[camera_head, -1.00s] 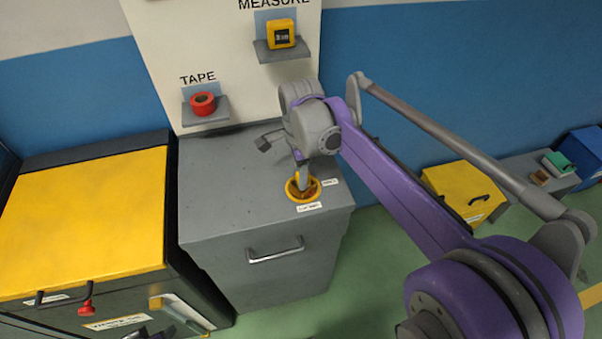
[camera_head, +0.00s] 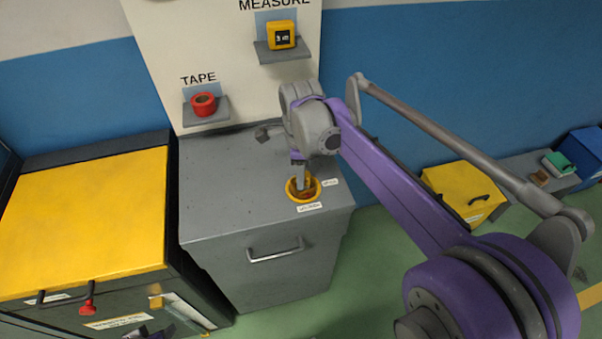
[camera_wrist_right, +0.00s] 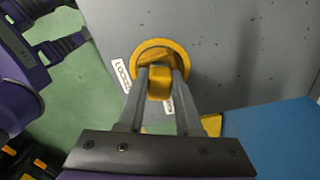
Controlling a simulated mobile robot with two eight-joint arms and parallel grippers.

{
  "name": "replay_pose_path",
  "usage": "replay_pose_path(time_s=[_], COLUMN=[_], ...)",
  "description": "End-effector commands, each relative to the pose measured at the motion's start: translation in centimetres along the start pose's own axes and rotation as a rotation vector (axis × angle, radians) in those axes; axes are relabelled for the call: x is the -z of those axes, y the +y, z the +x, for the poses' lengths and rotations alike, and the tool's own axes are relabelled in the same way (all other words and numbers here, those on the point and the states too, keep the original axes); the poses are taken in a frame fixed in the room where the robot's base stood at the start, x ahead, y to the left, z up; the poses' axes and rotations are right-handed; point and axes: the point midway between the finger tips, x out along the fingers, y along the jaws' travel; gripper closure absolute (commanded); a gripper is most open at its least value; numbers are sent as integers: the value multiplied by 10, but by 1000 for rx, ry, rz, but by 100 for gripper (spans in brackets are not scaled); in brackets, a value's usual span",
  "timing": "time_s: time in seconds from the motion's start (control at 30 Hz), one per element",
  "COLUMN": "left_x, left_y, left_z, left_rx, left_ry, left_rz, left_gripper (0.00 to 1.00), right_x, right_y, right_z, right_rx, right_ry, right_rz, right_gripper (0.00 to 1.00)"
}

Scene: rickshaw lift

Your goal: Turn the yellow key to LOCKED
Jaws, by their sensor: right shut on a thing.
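The yellow key (camera_wrist_right: 160,84) stands in a round yellow ring (camera_wrist_right: 181,52) on the grey cabinet top; the ring also shows in the head view (camera_head: 315,188). My right gripper (camera_wrist_right: 160,78) reaches down over the ring and is shut on the key, one finger on each side; it shows in the head view too (camera_head: 301,184). A white label (camera_wrist_right: 121,76), which seems to read LOCKED, lies beside the ring. Another label (camera_wrist_right: 169,105) is partly hidden by a finger. In the head view the fingers hide most of the key.
The grey cabinet (camera_head: 235,195) has a handle (camera_head: 276,250) on its front. A yellow-topped cabinet (camera_head: 85,220) stands at left. Red tape (camera_head: 203,104) and a yellow measure (camera_head: 281,36) sit on wall shelves. A yellow box (camera_head: 462,190) stands at right. The cabinet top around the ring is clear.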

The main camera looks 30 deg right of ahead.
Motion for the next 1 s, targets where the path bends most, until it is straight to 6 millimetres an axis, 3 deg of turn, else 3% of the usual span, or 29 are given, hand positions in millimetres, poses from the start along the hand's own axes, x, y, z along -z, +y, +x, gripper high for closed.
replay_pose_path(time_s=[0.23, 0.27, 0.43, 0.77, 1.0], left_x=[1, 1, 1, 1, 3], left_y=[0, 0, 0, 0, 0], left_z=[-1, -1, -1, -1, -4], left_rx=[0, 0, 0, 0, 0], left_ry=[1, 1, 0, 1, 2], left_rz=[0, 0, 0, 0, 0], left_gripper=[50, 50, 50, 50, 50], right_x=[0, 0, 0, 0, 0], right_y=[-1, -1, 0, -1, -1], right_z=[0, 0, 0, -2, -37], right_rx=[0, 0, 0, 0, 0], right_ry=[0, 0, 0, 0, 0], right_rz=[105, 104, 103, 102, 103], right_gripper=[100, 63, 32, 31, 31])
